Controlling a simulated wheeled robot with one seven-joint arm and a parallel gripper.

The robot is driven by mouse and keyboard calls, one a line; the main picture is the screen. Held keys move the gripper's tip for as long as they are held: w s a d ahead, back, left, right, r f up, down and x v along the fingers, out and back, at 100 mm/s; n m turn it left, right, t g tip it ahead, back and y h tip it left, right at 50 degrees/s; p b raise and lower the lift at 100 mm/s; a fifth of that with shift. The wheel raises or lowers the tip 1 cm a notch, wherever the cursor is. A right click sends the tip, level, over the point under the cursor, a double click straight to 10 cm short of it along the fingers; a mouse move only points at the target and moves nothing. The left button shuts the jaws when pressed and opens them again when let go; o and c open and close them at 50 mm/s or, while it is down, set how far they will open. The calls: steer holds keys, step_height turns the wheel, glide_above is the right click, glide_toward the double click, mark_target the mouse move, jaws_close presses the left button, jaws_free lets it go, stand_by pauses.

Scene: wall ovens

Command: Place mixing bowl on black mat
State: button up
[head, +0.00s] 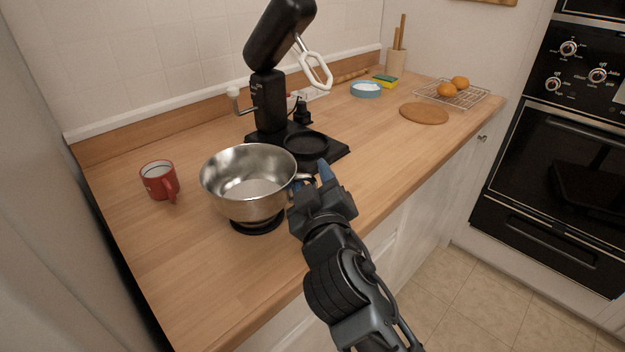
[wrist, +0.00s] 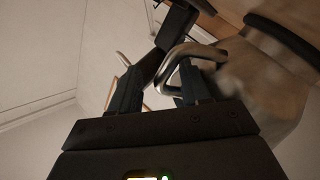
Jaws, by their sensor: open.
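The steel mixing bowl (head: 247,180) stands upright over the round black mat (head: 258,228) at the counter's front left, and appears to rest on it. Most of the mat is hidden under the bowl. My gripper (head: 310,183) is at the bowl's right side, by its handle. In the wrist view my gripper (wrist: 165,88) has its two fingers apart, with the bowl's bent metal handle (wrist: 183,62) close to the right finger. Whether the handle touches a finger is unclear. The bowl's side (wrist: 262,85) fills the right of that view.
A black stand mixer (head: 268,100) with its head raised stands just behind the bowl. A red mug (head: 159,180) is to the left. A blue dish (head: 366,89), a round wooden board (head: 424,113) and a wire rack (head: 468,98) with oranges stand farther right.

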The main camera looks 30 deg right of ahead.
steer(key=shift+s+a+f, duration=0.1)
steer(key=shift+a, duration=0.1)
steer(key=b+v, duration=0.2)
steer(key=v, duration=0.9)
steer(key=shift+s+b, duration=0.35)
steer(key=s+f+n+g+y, duration=0.15)
steer(key=s+f+y, duration=0.35)
steer(key=s+f, duration=0.65)
steer(key=s+d+r+m, duration=0.1)
steer(key=s+m, duration=0.1)
steer(key=s, duration=0.8)
steer(key=s+d+r+m, duration=0.2)
steer(key=s+m, duration=0.1)
steer(key=s, duration=0.6)
steer(key=shift+s+d+r+g+y, duration=0.25)
steer(key=shift+s+d+g+y, duration=0.1)
steer(key=shift+g, duration=0.1)
